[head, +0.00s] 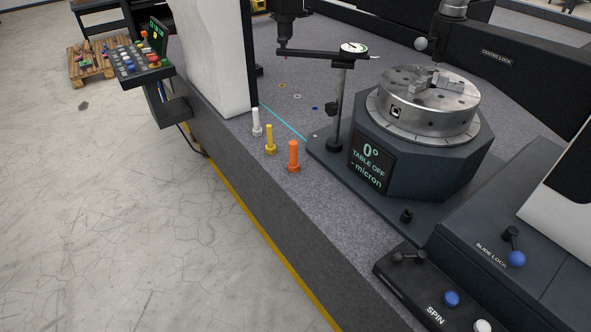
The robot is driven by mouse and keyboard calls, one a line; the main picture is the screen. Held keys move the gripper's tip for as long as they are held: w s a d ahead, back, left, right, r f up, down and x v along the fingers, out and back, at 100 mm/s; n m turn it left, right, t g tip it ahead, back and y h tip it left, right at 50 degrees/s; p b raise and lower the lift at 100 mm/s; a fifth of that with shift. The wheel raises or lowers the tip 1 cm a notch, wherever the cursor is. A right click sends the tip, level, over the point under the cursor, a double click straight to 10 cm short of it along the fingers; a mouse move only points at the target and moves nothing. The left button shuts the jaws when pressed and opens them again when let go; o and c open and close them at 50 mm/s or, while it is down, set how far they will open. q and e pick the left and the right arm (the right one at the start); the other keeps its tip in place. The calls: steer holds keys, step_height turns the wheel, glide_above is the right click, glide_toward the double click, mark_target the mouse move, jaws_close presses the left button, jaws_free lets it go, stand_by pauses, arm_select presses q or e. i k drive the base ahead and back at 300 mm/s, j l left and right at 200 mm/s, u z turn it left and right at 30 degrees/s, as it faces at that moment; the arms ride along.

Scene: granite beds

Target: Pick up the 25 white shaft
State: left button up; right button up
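A white shaft (256,122) stands upright on the granite bed, near its left edge beside the white column. A yellow shaft (269,139) and a thicker orange shaft (293,156) stand upright in front of it, in a slanting row toward the lower right. Each has a wider foot at its base. No size marking is legible on the white shaft. Neither of my grippers shows in the head view.
A rotary table (428,160) with a round metal chuck (430,100) stands right of the shafts. A dial indicator stand (340,100) rises between them. A control panel (135,58) overhangs the floor at left. Bed surface around the shafts is mostly clear; small rings lie behind.

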mark_target(257, 131)
steer(key=i+j+z, duration=0.15)
steer(key=z, duration=0.2)
steer(key=i+j+z, duration=0.15)
steer(key=z, duration=0.2)
steer(key=i+j+z, duration=0.1)
steer(key=j+z, duration=0.25)
steer(key=l, duration=0.1)
